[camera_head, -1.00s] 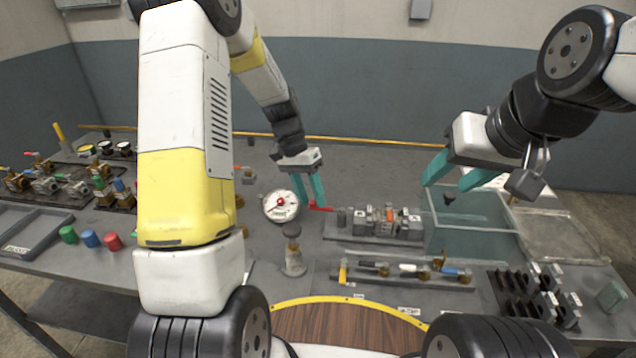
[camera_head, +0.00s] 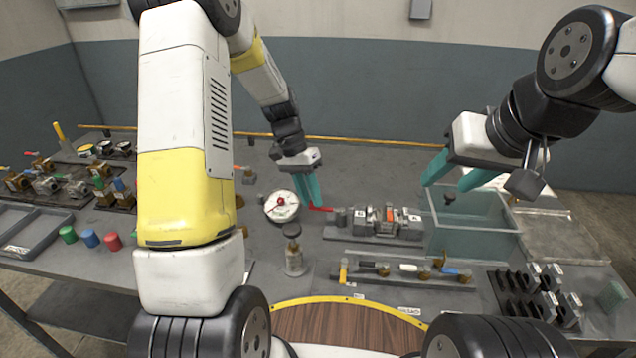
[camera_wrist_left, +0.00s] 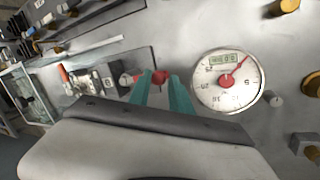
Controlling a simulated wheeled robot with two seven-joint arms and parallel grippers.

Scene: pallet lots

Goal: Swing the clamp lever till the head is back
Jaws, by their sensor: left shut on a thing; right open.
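The clamp fixture (camera_head: 385,226) sits on the table right of centre, with labelled grey blocks and an orange-red part. Its red lever (camera_head: 321,209) points left; the red end also shows in the left wrist view (camera_wrist_left: 160,77). My left gripper (camera_head: 312,206) reaches down to the lever's end and is shut on it. In the left wrist view its teal fingers (camera_wrist_left: 160,84) stand on either side of the red end. My right gripper (camera_head: 446,184) is open and empty above the clear bin. Whether the clamp head is back is too small to tell.
A round dial gauge (camera_head: 281,206) stands just left of my left gripper. The clear bin (camera_head: 470,242) is right of the clamp. A rack of fittings (camera_head: 405,272) lies in front of it.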

